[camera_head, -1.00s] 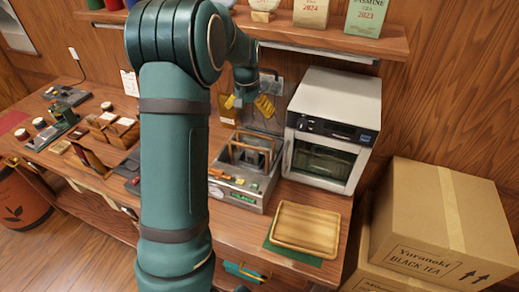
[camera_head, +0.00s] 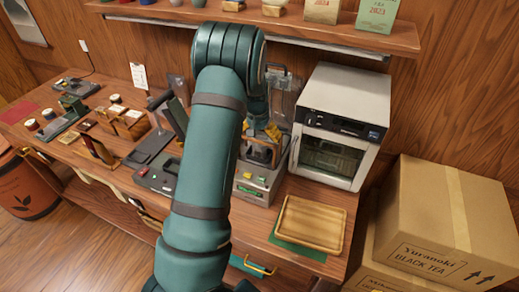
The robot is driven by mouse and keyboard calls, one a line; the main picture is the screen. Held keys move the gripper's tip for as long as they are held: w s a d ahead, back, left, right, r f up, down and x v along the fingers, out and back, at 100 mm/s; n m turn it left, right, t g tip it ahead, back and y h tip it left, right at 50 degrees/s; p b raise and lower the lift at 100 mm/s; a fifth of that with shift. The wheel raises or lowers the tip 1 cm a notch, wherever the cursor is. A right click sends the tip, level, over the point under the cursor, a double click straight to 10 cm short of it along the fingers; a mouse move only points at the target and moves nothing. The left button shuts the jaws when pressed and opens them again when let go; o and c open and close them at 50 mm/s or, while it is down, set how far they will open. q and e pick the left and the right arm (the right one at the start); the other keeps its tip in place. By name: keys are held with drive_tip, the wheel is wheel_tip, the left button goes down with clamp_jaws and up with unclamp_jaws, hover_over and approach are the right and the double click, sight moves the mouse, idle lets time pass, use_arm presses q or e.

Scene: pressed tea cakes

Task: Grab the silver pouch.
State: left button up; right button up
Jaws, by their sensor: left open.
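My left gripper (camera_head: 262,132), with yellow fingertips, is open above the grey machine (camera_head: 257,190) on the counter. The machine has a raised clear lid (camera_head: 286,98) behind the gripper, and colored buttons on its front. A greyish shape (camera_head: 261,155) sits in the machine just below the fingertips, partly hidden by them and by an orange-brown frame. It may be the silver pouch, but I cannot tell for sure. No contact between fingers and this shape can be made out. My right gripper is not in view.
A white oven (camera_head: 338,125) stands right of the machine. A wooden tray (camera_head: 310,226) lies in front on a green mat. Cardboard boxes (camera_head: 440,220) stand at the right. A shelf (camera_head: 290,30) runs above. Tools and small tins fill the counter at left.

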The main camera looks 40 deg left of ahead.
use_arm(q)
drive_tip(key=shift+f, duration=0.2)
drive_tip(key=c, duration=1.1)
